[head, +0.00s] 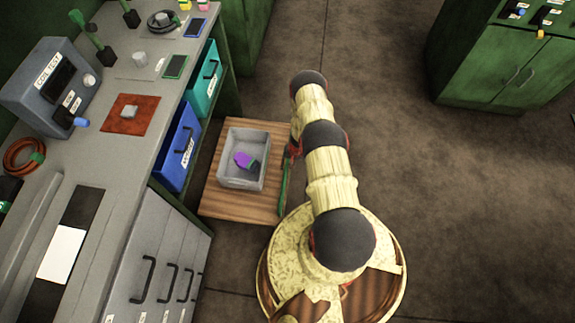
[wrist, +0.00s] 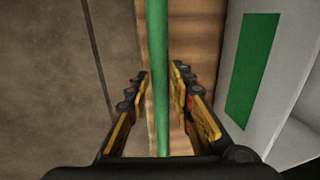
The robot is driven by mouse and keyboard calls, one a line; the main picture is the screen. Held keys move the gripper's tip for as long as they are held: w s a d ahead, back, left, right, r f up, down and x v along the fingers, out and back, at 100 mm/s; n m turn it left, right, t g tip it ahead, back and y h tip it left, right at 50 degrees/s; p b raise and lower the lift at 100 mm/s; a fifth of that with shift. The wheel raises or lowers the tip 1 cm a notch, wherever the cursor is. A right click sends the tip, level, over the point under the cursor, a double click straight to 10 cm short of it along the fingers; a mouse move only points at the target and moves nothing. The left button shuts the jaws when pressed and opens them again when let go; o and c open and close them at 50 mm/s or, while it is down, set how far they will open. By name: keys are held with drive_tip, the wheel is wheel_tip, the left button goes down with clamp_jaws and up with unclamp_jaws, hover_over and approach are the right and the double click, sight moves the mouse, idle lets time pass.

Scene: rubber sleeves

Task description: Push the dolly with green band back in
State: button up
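The dolly (head: 262,208) is a wooden board on the floor in the head view, sticking out from beside the workbench. A green bar (head: 285,192) runs along its right edge. A grey bin (head: 241,182) stands on it, holding a purple and green thing (head: 244,160). In the wrist view the bin's wall carries a green band (wrist: 252,70). The dolly's wood (wrist: 187,35) shows there too. My gripper (wrist: 159,75) is open, with one finger on each side of the green bar (wrist: 157,40) and gaps beside it.
The workbench (head: 120,185) stands left of the dolly, with a blue bin (head: 172,158) and a teal bin (head: 203,85) in its open side and grey drawers (head: 165,262) nearer. A green cabinet (head: 490,75) stands far right. The floor between is clear.

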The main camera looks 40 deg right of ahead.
clamp_jaws()
idle(0.4)
